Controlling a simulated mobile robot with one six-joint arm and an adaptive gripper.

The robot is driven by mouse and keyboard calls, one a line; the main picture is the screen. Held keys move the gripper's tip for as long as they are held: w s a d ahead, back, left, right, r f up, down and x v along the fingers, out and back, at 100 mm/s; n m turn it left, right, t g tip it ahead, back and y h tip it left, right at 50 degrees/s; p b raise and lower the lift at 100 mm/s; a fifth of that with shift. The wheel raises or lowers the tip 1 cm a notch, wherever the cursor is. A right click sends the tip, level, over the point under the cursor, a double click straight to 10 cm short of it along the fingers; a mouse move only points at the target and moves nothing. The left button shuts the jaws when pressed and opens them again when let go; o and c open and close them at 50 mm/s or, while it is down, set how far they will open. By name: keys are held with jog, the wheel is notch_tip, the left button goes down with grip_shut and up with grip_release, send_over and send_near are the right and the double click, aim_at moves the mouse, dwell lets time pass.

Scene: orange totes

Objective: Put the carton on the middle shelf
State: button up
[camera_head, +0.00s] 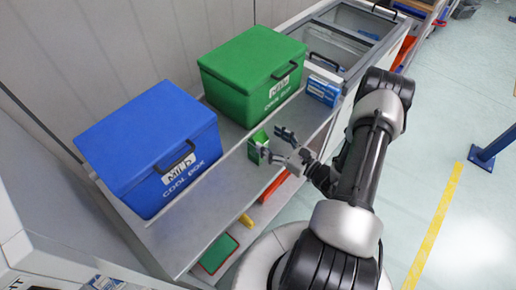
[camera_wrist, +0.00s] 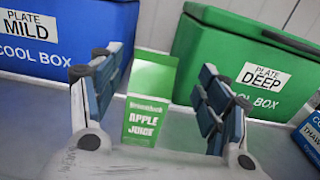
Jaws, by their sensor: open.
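The carton is a small green and white apple juice box (camera_head: 258,147), standing upright on the top surface of the shelf unit (camera_head: 228,172), near its front edge. In the wrist view the carton (camera_wrist: 149,100) shows its "APPLE JUICE" face between the two fingers. My gripper (camera_head: 272,145) is open and reaches toward the carton from the right. In the wrist view my gripper (camera_wrist: 160,98) has a finger on either side of the carton, with gaps on both sides. Lower shelf levels show only partly below the top's front edge.
A blue cool box (camera_head: 150,145) and a green cool box (camera_head: 252,75) stand behind the carton. A blue and white box (camera_head: 322,90) stands to the right. Red, yellow and green items (camera_head: 218,253) show on lower levels. The floor at right is mostly clear.

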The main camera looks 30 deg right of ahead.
aim_at(259, 134)
jog(key=shift+a+b+x, duration=0.15)
jog(key=shift+b+x, duration=0.05)
jog(key=shift+x, duration=1.2)
jog(key=shift+a+b+x, duration=0.1)
jog(key=shift+b+x, duration=0.1)
jog(key=shift+x, duration=1.15)
jog(key=shift+s, duration=0.1)
grip_shut()
